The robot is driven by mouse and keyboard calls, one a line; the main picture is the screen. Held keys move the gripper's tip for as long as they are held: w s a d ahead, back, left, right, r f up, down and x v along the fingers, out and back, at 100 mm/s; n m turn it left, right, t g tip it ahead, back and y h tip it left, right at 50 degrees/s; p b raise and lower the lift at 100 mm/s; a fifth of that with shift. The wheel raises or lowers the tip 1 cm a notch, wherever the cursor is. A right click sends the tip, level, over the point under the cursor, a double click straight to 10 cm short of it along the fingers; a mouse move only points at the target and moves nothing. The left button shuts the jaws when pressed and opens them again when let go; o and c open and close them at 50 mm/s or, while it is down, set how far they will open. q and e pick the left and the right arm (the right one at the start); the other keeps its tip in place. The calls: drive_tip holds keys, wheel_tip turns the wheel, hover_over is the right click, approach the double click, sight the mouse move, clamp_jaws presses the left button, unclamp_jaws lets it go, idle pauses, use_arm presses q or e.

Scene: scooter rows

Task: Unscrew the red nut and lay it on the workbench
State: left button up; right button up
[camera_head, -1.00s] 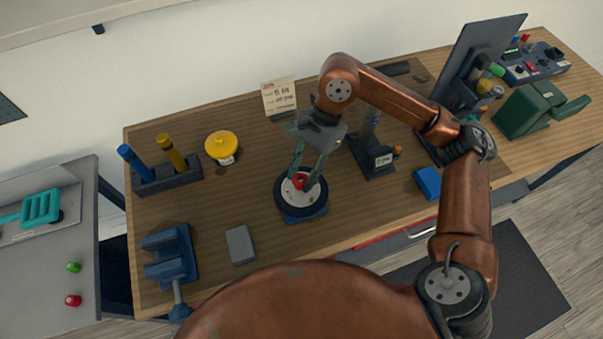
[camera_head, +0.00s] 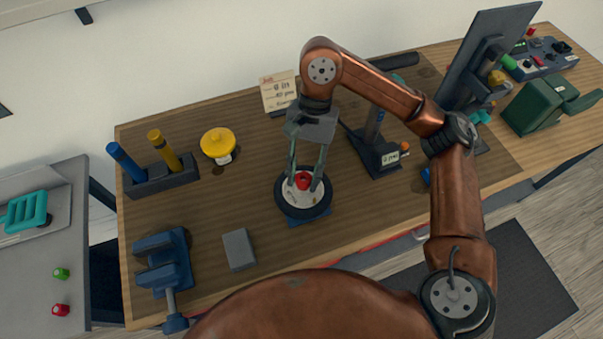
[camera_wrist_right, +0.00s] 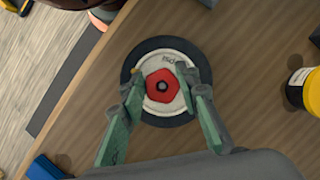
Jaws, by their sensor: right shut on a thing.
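The red nut (camera_head: 302,180) sits at the centre of a small wheel (camera_head: 322,207), which has a black tyre and a pale hub and rests on a blue base on the wooden workbench (camera_head: 215,205). The nut also shows in the right wrist view (camera_wrist_right: 162,86), with a dark hole in its middle. My right gripper (camera_head: 305,185) points down over the wheel, its two green fingers shut on opposite sides of the nut. The nut appears still at the hub; its thread is hidden. My left gripper is not in view.
A grey block (camera_head: 239,250) and a blue vise (camera_head: 165,265) stand left of the wheel. A yellow-lidded pot (camera_head: 218,143) and a blue-and-yellow tool holder (camera_head: 160,178) are behind-left. A dark stand (camera_head: 378,160) is close on the right. Bare wood lies between the block and wheel.

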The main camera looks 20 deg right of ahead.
drive_tip(key=shift+s+d+f+n+b, duration=0.15)
drive_tip(key=shift+s+f+n+b, duration=0.15)
drive_tip(key=shift+n, duration=0.2)
drive_tip(key=shift+r+n+g+h, duration=0.3)
drive_tip(key=shift+n+h, duration=0.2)
drive_tip(key=shift+n, duration=0.1)
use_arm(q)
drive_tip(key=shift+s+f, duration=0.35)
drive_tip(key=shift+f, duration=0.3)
use_arm(e)
drive_tip(key=o, duration=1.2)
drive_tip(key=shift+w+d, duration=0.1)
drive_tip(key=shift+w, duration=0.05)
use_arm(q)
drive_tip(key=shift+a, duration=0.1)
use_arm(e)
drive_tip(key=shift+r, duration=0.1)
drive_tip(key=shift+w+r, duration=0.1)
drive_tip(key=shift+r, duration=0.1)
drive_tip(key=v, duration=0.7)
drive_tip(key=shift+r, duration=0.2)
